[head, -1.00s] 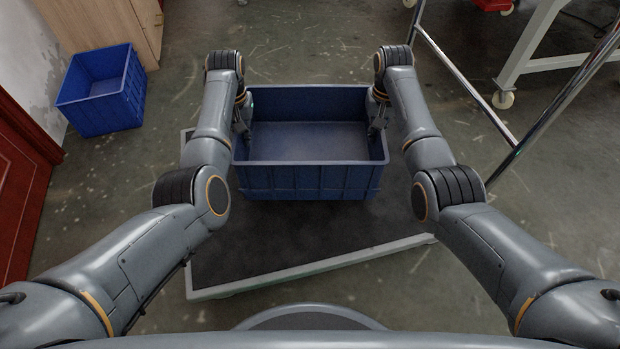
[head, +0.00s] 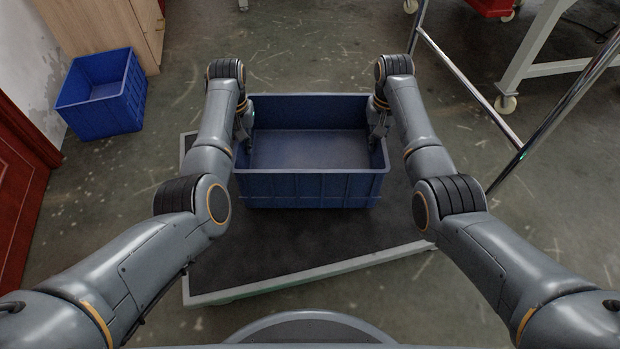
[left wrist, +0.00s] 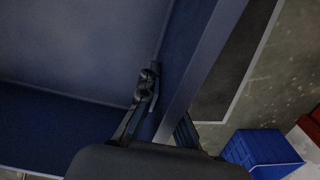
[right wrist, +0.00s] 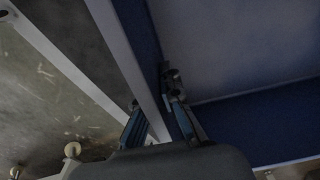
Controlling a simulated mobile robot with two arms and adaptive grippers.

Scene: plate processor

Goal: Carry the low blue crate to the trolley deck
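The low blue crate (head: 310,188) is level and empty in the middle of the head view, over a dark deck with a pale rim (head: 300,245), which looks like the trolley deck. Whether the crate touches the deck, I cannot tell. My left gripper (head: 246,138) is shut on the crate's left wall, one finger inside and one outside; the left wrist view shows this wall (left wrist: 205,70) between the fingers. My right gripper (head: 379,130) is shut the same way on the right wall, also seen in the right wrist view (right wrist: 130,60). The outer fingers are partly hidden.
Another blue crate (head: 103,110) stands on the floor at the left, beside a wooden cabinet (head: 105,30). A red door (head: 20,190) is at the left edge. A chrome-railed frame (head: 470,90) and a white-legged table (head: 530,60) stand at the right.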

